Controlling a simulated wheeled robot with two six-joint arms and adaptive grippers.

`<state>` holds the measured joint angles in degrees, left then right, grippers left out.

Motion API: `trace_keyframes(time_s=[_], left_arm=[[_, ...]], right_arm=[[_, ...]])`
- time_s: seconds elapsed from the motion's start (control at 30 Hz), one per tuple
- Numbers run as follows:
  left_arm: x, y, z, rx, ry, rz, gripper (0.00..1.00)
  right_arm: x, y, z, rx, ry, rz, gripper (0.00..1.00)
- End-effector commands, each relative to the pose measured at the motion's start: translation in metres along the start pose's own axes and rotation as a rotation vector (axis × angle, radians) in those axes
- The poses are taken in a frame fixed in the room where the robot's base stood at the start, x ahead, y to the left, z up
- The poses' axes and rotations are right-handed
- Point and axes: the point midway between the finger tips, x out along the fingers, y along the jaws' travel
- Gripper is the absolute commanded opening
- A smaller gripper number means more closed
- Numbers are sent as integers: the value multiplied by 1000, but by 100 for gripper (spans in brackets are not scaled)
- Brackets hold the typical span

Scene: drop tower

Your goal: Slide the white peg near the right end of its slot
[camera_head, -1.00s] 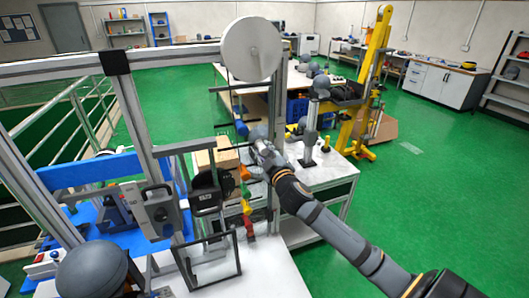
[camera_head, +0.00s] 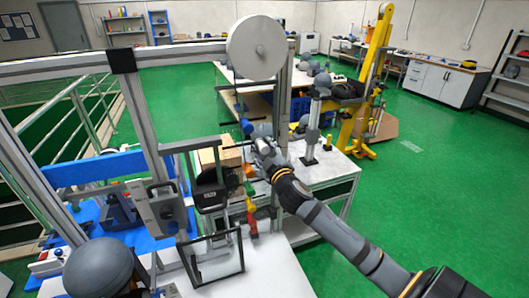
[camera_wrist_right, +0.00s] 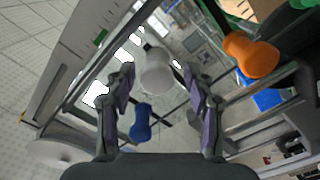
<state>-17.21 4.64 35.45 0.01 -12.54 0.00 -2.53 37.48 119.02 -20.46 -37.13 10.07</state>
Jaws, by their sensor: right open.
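A whitish rounded peg (camera_wrist_right: 156,72) shows in the right wrist view, between the fingers of my right gripper (camera_wrist_right: 157,84). The fingers are open on either side of it, and I cannot tell whether they touch it. Its slot and its place along the slot are not clear. In the head view my right gripper (camera_head: 257,147) is at the upright post of the metal frame (camera_head: 281,130), and the white peg cannot be made out there. A blue peg (camera_wrist_right: 141,123) is nearer the wrist camera. An orange peg (camera_wrist_right: 250,55) is to the right. My left gripper is not in view.
A large white disc (camera_head: 257,48) is mounted at the top of the frame. A black-edged open frame (camera_head: 213,257) stands on the white table. A cardboard box (camera_head: 221,156) is behind the rig. Green floor (camera_head: 430,215) is clear at the right.

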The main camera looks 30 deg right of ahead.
Motion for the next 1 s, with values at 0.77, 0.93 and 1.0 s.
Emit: trace_keyframes(time_s=[0.77,0.93,1.0], left_arm=[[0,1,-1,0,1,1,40],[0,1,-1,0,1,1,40],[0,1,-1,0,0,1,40]], right_arm=[[-75,-2,-2,0,2,-1,54],[-74,-2,-2,0,2,-1,54],[-74,-2,-2,0,2,-1,54]])
